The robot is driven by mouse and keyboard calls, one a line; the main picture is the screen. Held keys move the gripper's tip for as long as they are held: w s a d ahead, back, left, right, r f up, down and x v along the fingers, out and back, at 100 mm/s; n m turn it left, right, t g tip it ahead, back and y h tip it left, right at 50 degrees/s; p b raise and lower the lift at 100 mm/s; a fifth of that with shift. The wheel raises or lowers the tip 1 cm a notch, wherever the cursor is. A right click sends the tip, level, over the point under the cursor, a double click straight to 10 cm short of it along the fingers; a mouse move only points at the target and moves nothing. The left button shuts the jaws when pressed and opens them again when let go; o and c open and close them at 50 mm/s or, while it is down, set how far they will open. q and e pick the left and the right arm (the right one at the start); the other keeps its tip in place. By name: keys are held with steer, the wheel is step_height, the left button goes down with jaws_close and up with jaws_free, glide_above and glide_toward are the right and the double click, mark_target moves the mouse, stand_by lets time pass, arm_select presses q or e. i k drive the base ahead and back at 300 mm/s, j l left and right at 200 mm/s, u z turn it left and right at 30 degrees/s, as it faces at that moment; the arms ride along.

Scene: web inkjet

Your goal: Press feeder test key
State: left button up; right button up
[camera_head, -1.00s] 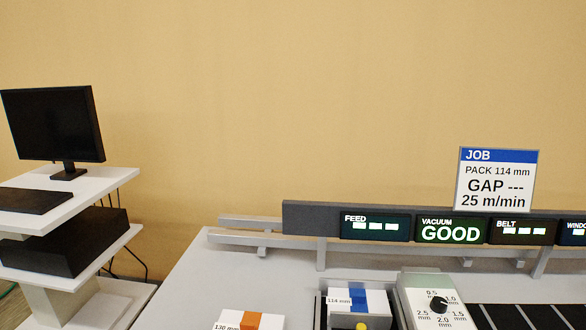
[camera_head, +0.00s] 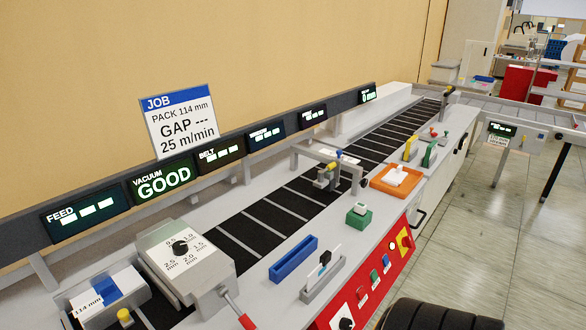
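The feeder (camera_head: 190,265) stands at the lower left, a grey-white unit with a black dial marked in mm. A pack labelled 114 mm (camera_head: 95,303) with a blue band lies at its left, with a yellow knob (camera_head: 125,317) in front. A red control panel (camera_head: 375,270) on the front face carries several small buttons and knobs. I cannot tell which of these is the feeder test key. Neither gripper is in view.
A display bar (camera_head: 215,158) above the belt reads FEED, VACUUM GOOD and BELT. A job sign (camera_head: 180,120) shows GAP ---. The black slatted belt (camera_head: 300,195) runs toward the back right. An orange tray (camera_head: 397,179) sits on the ledge. Open floor (camera_head: 500,230) lies right.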

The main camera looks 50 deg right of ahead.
mark_target(386, 259)
steer(key=z, duration=1.8)
